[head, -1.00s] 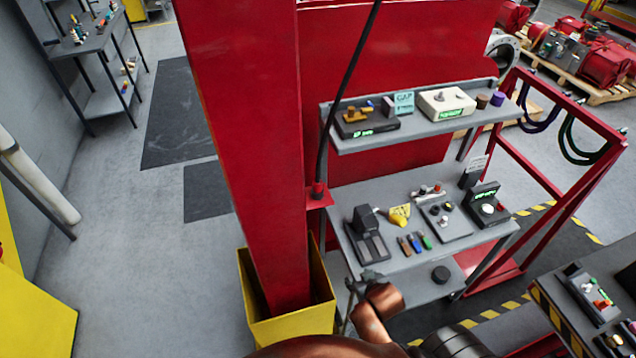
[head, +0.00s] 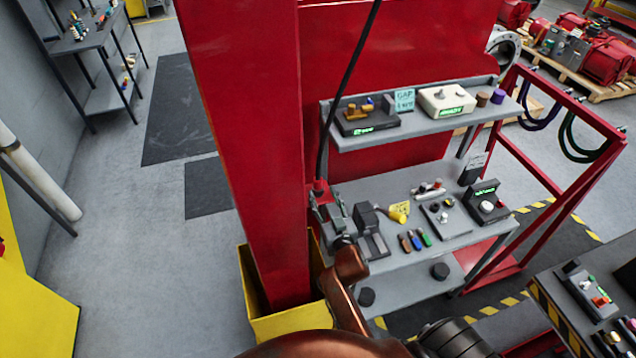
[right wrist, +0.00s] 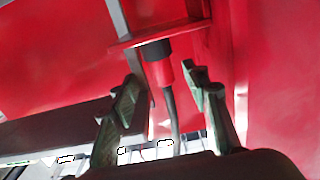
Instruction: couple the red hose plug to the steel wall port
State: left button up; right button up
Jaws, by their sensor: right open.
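The red hose plug (head: 319,186) sits at a small red bracket on the red column, with its black hose (head: 343,95) rising above. My right gripper (head: 327,204) is beside the plug and partly covers the bracket. In the right wrist view the red plug (right wrist: 160,73) hangs from the bracket (right wrist: 165,36) by a dark collar, and the hose runs down the picture. The open fingers of my right gripper (right wrist: 162,80) stand on either side of it, with gaps showing. I cannot pick out the steel wall port. My left gripper is not in view.
A grey bench (head: 375,190) right of the column holds a black stand, a yellow piece, small coloured blocks and control boxes. A shelf (head: 425,126) above holds more boxes. A yellow guard (head: 290,326) surrounds the column foot. The floor at left is mostly clear.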

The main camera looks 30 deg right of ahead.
aim_at(319, 186)
jog(key=p+x, duration=0.1)
jog(key=x, duration=0.4)
jog(key=shift+w+r, duration=0.1)
jog(key=shift+w, duration=0.25)
jog(key=shift+c, duration=0.5)
jog(key=shift+r, duration=0.1)
grip_shut()
